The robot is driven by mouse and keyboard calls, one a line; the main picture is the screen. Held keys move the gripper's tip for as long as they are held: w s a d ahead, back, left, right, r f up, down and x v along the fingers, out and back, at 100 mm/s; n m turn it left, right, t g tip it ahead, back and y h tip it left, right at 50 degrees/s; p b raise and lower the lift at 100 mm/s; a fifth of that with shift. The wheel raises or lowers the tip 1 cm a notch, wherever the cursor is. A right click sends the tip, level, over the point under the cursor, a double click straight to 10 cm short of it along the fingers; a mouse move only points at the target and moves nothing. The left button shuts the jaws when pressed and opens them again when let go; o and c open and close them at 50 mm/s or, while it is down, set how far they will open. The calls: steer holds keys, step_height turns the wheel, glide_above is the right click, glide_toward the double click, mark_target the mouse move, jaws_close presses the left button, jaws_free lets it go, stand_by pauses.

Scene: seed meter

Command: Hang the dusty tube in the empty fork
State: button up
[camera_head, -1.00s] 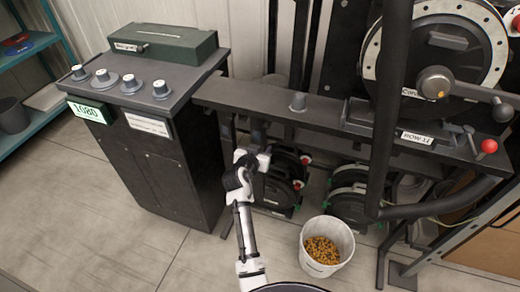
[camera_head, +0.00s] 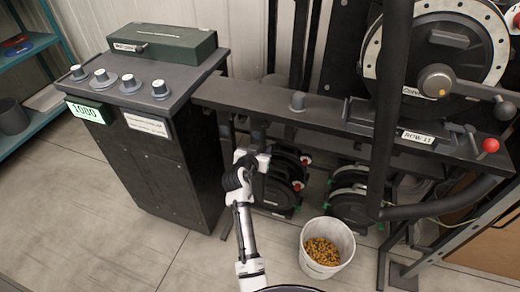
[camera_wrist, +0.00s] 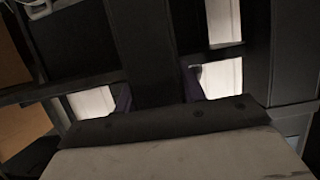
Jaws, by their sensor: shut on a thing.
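My gripper (camera_wrist: 157,93) is shut on a dark, wide, upright piece (camera_wrist: 143,42) in the wrist view, with a dark purple finger on each side of it. I cannot tell from its look whether it is the dusty tube; no dust shows. In the head view, my white and black arm reaches up to just under the front edge of the dark bench rail, left of the row unit. A short dark upright piece (camera_head: 258,131) shows there above my wrist; the fingers are hidden. I cannot make out an empty fork in either view.
A dark rail (camera_head: 325,116) crosses above my wrist. Black round units (camera_head: 280,190) stand close below right. A white bucket of orange-brown seed (camera_head: 327,248) is on the floor. A dark cabinet with knobs (camera_head: 160,165) stands left. Floor between cabinet and arm is clear.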

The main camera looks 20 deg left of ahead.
steer(key=shift+f, duration=0.3)
steer(key=o, duration=1.2)
steer(key=b+v, duration=0.1)
steer(key=v, duration=1.3)
steer(key=shift+w+b, duration=0.1)
steer(key=shift+b, duration=0.2)
